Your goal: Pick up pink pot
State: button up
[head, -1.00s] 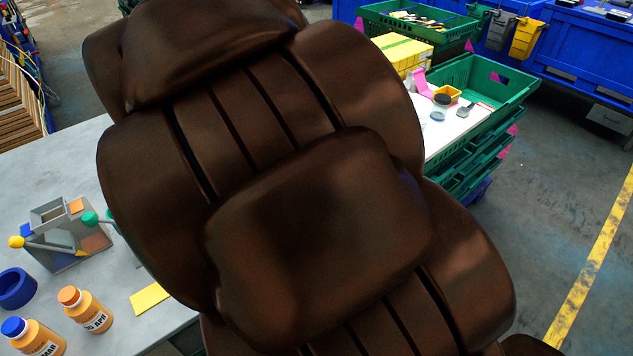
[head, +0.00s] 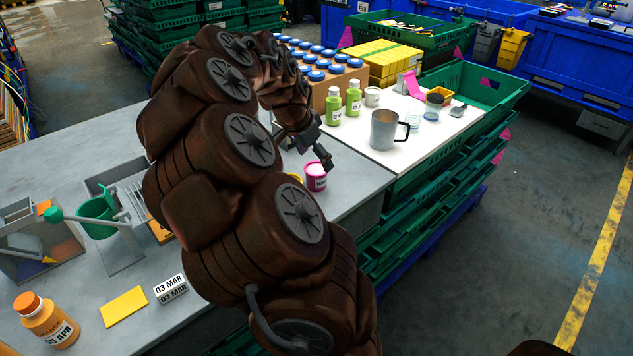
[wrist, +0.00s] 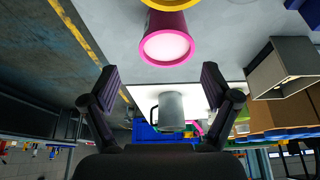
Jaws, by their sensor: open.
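The pink pot (head: 316,178) stands on the grey table near its right end, with a white top or content showing. In the wrist view the pink pot (wrist: 167,42) is at the top centre, ahead of the fingers. My gripper (head: 322,150) is close above and beside it in the head view. In the wrist view my gripper (wrist: 160,88) has its two fingers wide apart with nothing between them, and the pot lies beyond the fingertips. No contact with the pot shows.
A yellow pot (wrist: 170,4) sits right beside the pink one. A box of blue-lidded jars (head: 318,75) stands at the back.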

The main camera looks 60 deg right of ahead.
aim_at(316, 168)
jog(key=shift+p+x, duration=0.3)
jog(key=shift+x, duration=1.1)
jog(key=shift+w+p+x, duration=0.25)
jog(key=shift+p+x, duration=0.2)
jog(key=shift+x, duration=0.8)
jog(key=shift+w+p+x, duration=0.25)
jog(key=shift+p+x, duration=0.15)
jog(key=shift+x, duration=0.85)
jog(key=shift+a+f, duration=0.15)
jog(key=c, duration=1.3)
